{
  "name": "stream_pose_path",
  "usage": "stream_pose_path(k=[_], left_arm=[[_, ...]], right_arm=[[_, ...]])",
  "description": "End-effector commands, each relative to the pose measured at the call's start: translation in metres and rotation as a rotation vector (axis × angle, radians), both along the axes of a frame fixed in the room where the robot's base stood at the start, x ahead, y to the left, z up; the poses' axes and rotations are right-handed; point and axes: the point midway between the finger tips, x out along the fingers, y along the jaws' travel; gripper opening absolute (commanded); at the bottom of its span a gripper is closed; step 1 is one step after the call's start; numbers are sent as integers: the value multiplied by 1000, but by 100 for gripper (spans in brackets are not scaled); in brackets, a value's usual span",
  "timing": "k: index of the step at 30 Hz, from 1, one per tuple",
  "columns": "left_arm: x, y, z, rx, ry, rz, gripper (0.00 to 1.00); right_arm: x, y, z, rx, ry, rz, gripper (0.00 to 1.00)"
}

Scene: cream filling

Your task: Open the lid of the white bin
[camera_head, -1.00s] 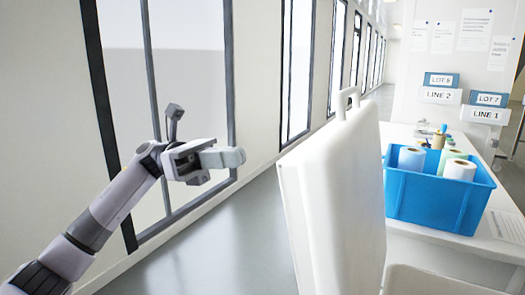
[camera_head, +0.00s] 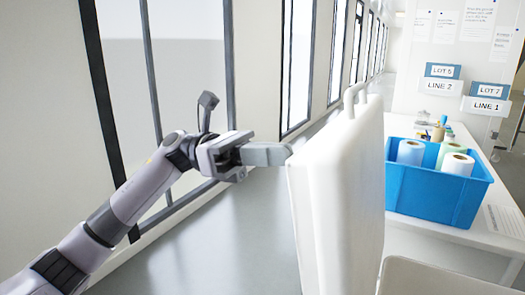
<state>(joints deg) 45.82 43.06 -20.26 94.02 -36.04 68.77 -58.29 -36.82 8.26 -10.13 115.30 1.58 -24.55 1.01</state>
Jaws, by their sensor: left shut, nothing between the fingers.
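The lid of the white bin (camera_head: 345,195) stands raised, close to upright, in the middle of the head view, with a loop handle (camera_head: 355,97) on its top edge. Part of the bin's white rim (camera_head: 440,279) shows at the bottom right; the rest of the bin is out of view. My left gripper (camera_head: 288,154) is shut and empty. Its fingertips are at the upper left edge of the lid; I cannot tell whether they touch it. My right gripper is not in view.
A white table (camera_head: 430,243) behind the lid carries a blue crate (camera_head: 435,201) holding several paper rolls. Signs stand at the table's back. A wall with dark-framed windows runs along the left, and the grey floor (camera_head: 235,235) between is clear.

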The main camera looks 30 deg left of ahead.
Motion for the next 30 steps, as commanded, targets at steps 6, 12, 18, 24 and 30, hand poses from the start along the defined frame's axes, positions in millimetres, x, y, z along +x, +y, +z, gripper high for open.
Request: stream_pose_path(k=[6, 12, 18, 24, 30], left_arm=[[-3, -50, 27, 113, -8, -5, 0], [-3, -76, 31, 174, -10, -2, 0], [-3, -80, 29, 184, -8, 0, 0], [-3, -80, 28, 184, -9, 0, 0], [-4, -77, 28, 183, -9, 1, 0]], right_arm=[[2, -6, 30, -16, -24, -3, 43], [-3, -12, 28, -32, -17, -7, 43], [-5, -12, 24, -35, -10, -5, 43], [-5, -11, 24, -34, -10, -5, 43], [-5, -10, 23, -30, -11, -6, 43]])
